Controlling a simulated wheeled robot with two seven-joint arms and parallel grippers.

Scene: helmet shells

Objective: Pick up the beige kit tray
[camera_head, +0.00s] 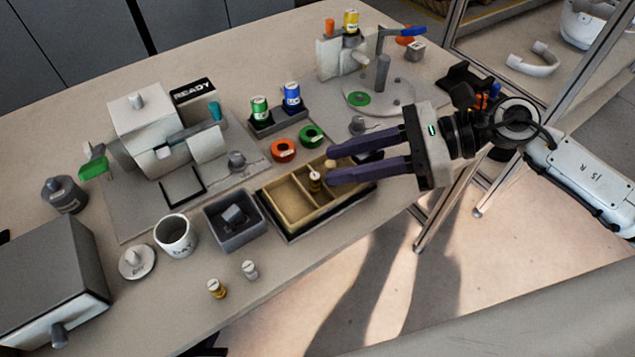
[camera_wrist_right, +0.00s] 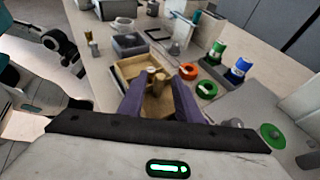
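The beige kit tray (camera_head: 291,204) is an open box with compartments and sits on a dark base on the table near its front edge. A small brass piece (camera_head: 315,181) stands inside it, and a rounded tan piece (camera_head: 331,164) shows at its far right part. My right gripper (camera_head: 330,163) is open, its two purple fingers reaching in from the right over the tray's right end. In the right wrist view the tray (camera_wrist_right: 127,68) lies ahead of and between the spread fingers (camera_wrist_right: 160,90). Whether the fingers touch it I cannot tell. My left gripper is not in view.
A dark grey bin (camera_head: 236,232) stands just left of the tray. Orange (camera_head: 284,150) and green (camera_head: 311,136) rings lie behind it. A white cup (camera_head: 176,236) and two small pieces (camera_head: 216,288) are further left. A metal frame post (camera_head: 445,210) stands right of the table.

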